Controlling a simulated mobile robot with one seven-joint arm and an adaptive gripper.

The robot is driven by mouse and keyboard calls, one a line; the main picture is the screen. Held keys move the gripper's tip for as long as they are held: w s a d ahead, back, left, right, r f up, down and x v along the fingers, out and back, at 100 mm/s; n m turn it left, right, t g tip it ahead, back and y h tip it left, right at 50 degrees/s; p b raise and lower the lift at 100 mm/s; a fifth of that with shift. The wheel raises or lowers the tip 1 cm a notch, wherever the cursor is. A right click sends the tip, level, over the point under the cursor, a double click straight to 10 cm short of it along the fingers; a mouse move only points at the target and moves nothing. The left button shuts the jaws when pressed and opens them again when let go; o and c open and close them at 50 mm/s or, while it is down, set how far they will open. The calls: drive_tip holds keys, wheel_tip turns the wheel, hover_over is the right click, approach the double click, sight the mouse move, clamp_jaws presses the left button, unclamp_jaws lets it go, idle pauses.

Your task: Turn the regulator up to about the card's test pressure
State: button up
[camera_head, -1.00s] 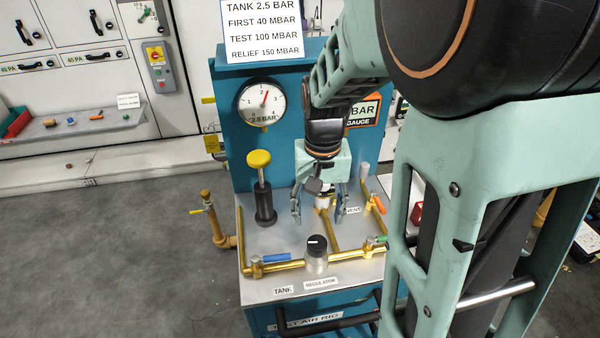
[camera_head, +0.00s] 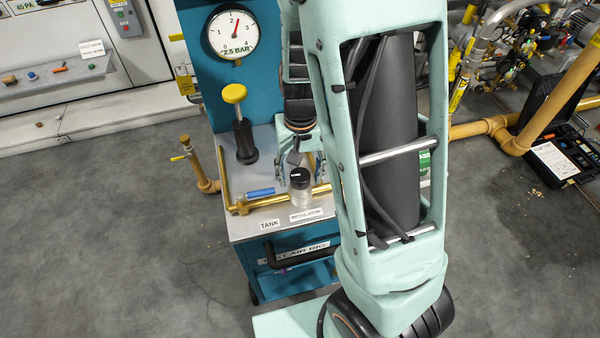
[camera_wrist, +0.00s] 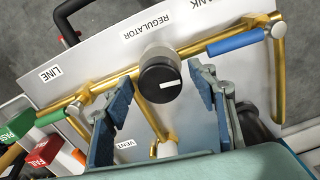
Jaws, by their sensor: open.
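The regulator (camera_head: 300,180) is a black knob with a white mark on a clear-grey body, standing on the brass pipe of the test air rig. In the wrist view the regulator knob (camera_wrist: 160,80) sits between and slightly beyond my fingertips, with gaps on both sides. My gripper (camera_wrist: 158,92) is open and empty; in the head view my gripper (camera_head: 298,163) is just behind the knob, partly covered by my arm. A round gauge (camera_head: 233,33) labelled 2.5 BAR has its red needle a little past 2.
A blue-handled valve (camera_wrist: 236,42) is on the tank side and a green-handled valve (camera_wrist: 48,118) on the line side. A yellow-topped pump (camera_head: 240,125) stands left of the regulator. Red FAIL (camera_wrist: 45,150) and green PASS (camera_wrist: 15,128) blocks show in the wrist view.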

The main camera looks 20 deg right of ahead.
sight(300, 174)
drive_tip(key=c, duration=1.2)
drive_tip(key=shift+o, duration=0.2)
drive_tip(key=shift+r+m+p, duration=0.1)
drive_tip(key=shift+m+p, duration=0.45)
drive_tip(key=shift+m, duration=1.25)
drive_tip(key=o, duration=1.2)
drive_tip(key=shift+c, duration=0.2)
wheel_tip(300, 174, up, 12)
